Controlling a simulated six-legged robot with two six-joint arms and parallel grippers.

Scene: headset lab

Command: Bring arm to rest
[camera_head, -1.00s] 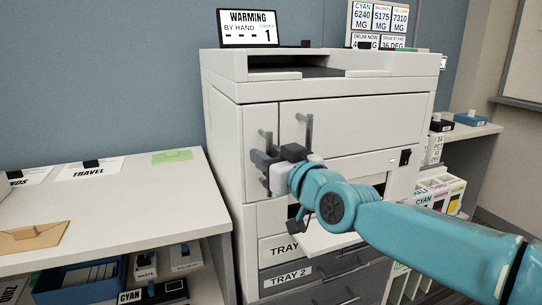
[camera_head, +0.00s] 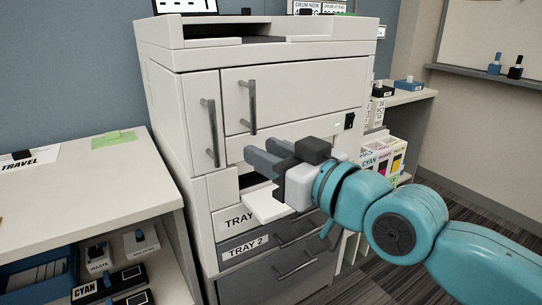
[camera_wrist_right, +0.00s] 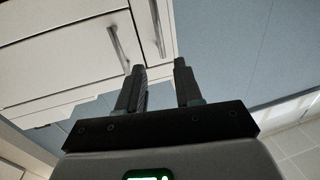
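My right gripper (camera_head: 268,153) is in front of the white printer (camera_head: 300,50), below its two upright grey door handles. Its two dark fingers are apart with nothing between them. The right wrist view also shows the gripper (camera_wrist_right: 158,75) with a gap between the fingers, clear of the printer's handles. The right arm is teal and comes in from the lower right. The left handle (camera_head: 210,132) is on a narrow door and the right handle (camera_head: 252,107) on a wide door; both doors look closed. My left gripper is not in view.
A white output shelf (camera_head: 266,204) sticks out below my right gripper, above the grey Tray 2 drawer (camera_head: 245,246). A white side table (camera_head: 85,195) stands on the left. A shelf with coloured cartridge boxes (camera_head: 385,157) is on the right. Dark carpet lies at the right.

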